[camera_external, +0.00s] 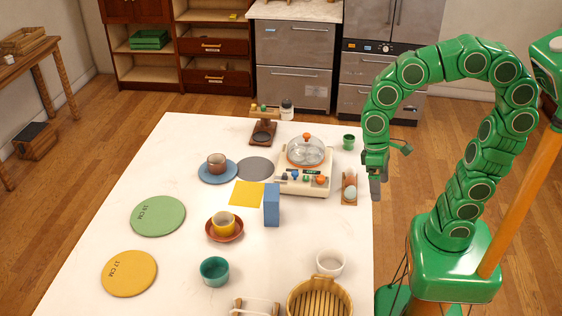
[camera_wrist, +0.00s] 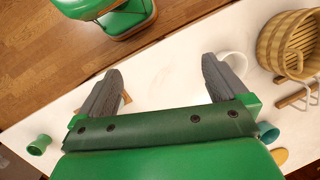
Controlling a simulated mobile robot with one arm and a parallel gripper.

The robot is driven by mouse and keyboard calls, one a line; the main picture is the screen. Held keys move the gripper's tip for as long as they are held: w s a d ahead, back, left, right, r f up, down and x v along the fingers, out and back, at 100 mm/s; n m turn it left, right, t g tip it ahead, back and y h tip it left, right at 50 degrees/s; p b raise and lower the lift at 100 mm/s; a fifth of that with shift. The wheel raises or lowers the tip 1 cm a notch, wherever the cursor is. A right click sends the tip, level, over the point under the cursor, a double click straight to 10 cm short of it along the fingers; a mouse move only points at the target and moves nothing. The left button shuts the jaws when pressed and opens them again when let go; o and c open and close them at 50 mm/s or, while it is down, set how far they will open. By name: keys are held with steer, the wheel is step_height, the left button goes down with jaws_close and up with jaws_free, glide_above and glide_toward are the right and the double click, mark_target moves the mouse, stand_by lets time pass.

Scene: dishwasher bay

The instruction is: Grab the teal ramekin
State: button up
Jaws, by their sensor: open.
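The teal ramekin (camera_external: 215,270) stands upright on the white table near its front, left of a white bowl. In the wrist view a teal piece (camera_wrist: 268,132) shows at the right, partly hidden behind my gripper body; it looks like the same ramekin. My gripper (camera_external: 376,188) hangs at the table's right edge, far to the right of and behind the ramekin. In the wrist view my gripper (camera_wrist: 162,75) has its two grey fingers wide apart, with nothing between them but table.
A white bowl (camera_external: 330,262) and a wicker basket (camera_external: 320,300) stand right of the ramekin. A yellow cup on a red saucer (camera_external: 225,238) and a blue block (camera_external: 272,205) stand behind it. An egg holder (camera_external: 349,188) is close to my gripper. The table's left front has flat round mats.

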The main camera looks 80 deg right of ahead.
steer(key=w+a+f+m+g+y, duration=0.1)
steer(key=w+a+m+y, duration=0.3)
steer(key=w, duration=0.8)
steer(key=w+a+m+y, duration=0.1)
steer(key=w+a, duration=0.6)
steer(key=w, duration=0.5)
steer(key=w+a+f+m+g+y, duration=0.1)
steer(key=w+a+m+y, duration=0.3)
steer(key=w, duration=0.8)
steer(key=w+a+f+m+y, duration=0.1)
steer(key=w+a+f+m, duration=0.1)
steer(key=w+a+f, duration=0.45)
glide_toward(216, 282)
steer(key=shift+s+a+f, duration=0.1)
steer(key=shift+a+f, duration=0.15)
steer(key=shift+f, duration=0.55)
steer(key=shift+x, duration=2.55)
steer(key=shift+r, duration=0.15)
steer(key=c, duration=0.9)
steer(key=shift+o, duration=0.2)
